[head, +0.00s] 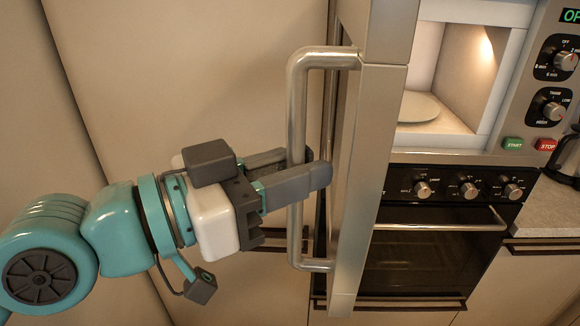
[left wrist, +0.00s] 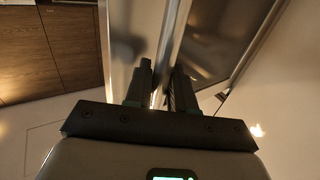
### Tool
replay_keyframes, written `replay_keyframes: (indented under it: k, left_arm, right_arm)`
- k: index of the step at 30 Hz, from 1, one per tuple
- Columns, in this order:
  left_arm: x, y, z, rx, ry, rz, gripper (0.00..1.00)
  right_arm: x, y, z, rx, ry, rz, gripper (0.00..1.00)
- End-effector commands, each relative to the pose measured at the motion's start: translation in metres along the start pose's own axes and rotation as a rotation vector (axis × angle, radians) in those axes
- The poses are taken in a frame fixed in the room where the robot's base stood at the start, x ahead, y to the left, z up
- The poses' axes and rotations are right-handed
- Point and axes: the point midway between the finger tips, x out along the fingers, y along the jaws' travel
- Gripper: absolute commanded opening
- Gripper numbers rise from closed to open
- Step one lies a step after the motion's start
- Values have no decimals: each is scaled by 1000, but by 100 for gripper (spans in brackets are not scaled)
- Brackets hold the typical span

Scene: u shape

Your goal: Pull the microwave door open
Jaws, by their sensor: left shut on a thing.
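The microwave door (head: 370,150) stands swung open, seen nearly edge-on in the head view, with its metal bar handle (head: 297,110) facing left. My left gripper (head: 310,180) is shut on the handle's upright bar, with one finger on each side. The microwave's lit cavity (head: 470,70) shows to the right of the door, with a pale round plate (head: 418,106) inside. In the left wrist view the two fingers (left wrist: 160,90) close around the bar beside the door. My right gripper is not in view.
A built-in oven (head: 430,250) with a bar handle and several knobs sits below the microwave. The control panel (head: 555,90) with dials and buttons is at the right. A counter (head: 545,215) with a dark appliance is at far right. Beige cabinet fronts (head: 200,60) stand behind my left arm.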

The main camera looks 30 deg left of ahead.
Motion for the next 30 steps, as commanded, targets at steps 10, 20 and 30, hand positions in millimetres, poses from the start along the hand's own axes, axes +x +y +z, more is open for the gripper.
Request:
replay_keyframes:
  k: [10, 20, 30]
  left_arm:
    - [1, 1, 2, 1, -5, 1, 0]
    - [-1, 0, 1, 0, -3, 1, 41]
    - [-6, -1, 0, 0, 0, 0, 41]
  right_arm:
    - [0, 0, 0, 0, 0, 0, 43]
    - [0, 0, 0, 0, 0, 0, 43]
    - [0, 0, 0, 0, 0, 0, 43]
